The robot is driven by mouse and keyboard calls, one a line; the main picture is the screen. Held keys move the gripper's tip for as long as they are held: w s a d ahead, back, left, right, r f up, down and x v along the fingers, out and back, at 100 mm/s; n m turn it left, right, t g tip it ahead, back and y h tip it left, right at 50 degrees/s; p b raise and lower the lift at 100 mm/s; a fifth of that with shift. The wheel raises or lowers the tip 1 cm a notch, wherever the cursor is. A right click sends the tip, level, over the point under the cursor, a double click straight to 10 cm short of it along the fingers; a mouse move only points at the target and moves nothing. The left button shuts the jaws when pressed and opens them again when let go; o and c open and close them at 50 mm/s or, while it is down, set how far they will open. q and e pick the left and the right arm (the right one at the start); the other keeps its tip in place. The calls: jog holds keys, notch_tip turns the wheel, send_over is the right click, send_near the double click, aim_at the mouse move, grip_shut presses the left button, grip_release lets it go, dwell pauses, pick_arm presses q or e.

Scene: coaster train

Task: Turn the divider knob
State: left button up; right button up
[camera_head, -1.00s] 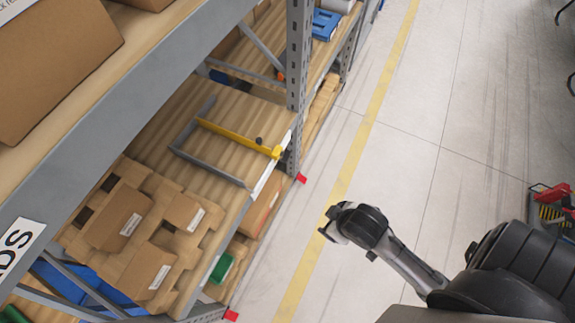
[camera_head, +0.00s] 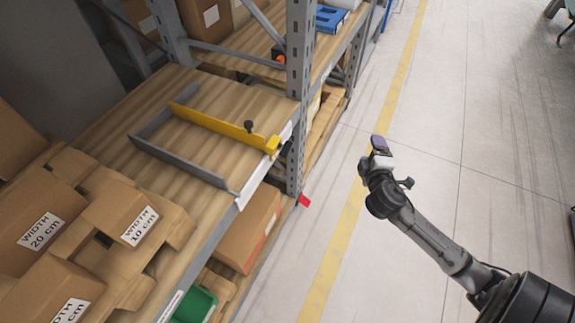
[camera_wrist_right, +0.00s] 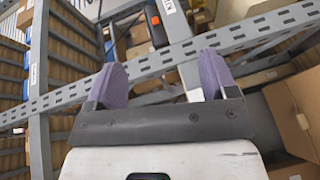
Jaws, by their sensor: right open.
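The divider is a yellow bar (camera_head: 215,125) lying across the wooden shelf, with a grey frame (camera_head: 180,160) in front of it. Its black knob (camera_head: 249,126) stands on top near the yellow end at the shelf's front edge. My right gripper (camera_head: 378,150) is open and empty, out over the aisle to the right of the knob and well apart from it. In the right wrist view its two purple fingers (camera_wrist_right: 162,82) are spread, with rack beams beyond them. I cannot make out the knob in that view. My left gripper is not in view.
A grey rack upright (camera_head: 297,90) stands just behind the knob. Cardboard boxes with width labels (camera_head: 128,222) fill the shelf's near left. A green bin (camera_head: 196,305) sits on the level below. The aisle floor (camera_head: 430,120) is clear.

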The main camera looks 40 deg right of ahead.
notch_tip(320, 180, up, 3)
jog(key=w+n+t, duration=0.2)
jog(key=n+t, duration=0.1)
jog(key=n, duration=0.2)
jog(key=n+t+y, duration=0.1)
jog(key=n+y, duration=1.7)
jog(key=n, duration=1.4)
send_near(290, 150)
jog(key=p+x, duration=0.2)
jog(key=x, duration=0.7)
jog(key=shift+w+a, duration=0.1)
jog(key=shift+w, duration=0.1)
jog(key=shift+w+a, duration=0.2)
jog(key=shift+w, duration=0.25)
jog(key=shift+w+a, duration=0.1)
jog(key=shift+w, duration=0.05)
jog(key=shift+c, duration=0.2)
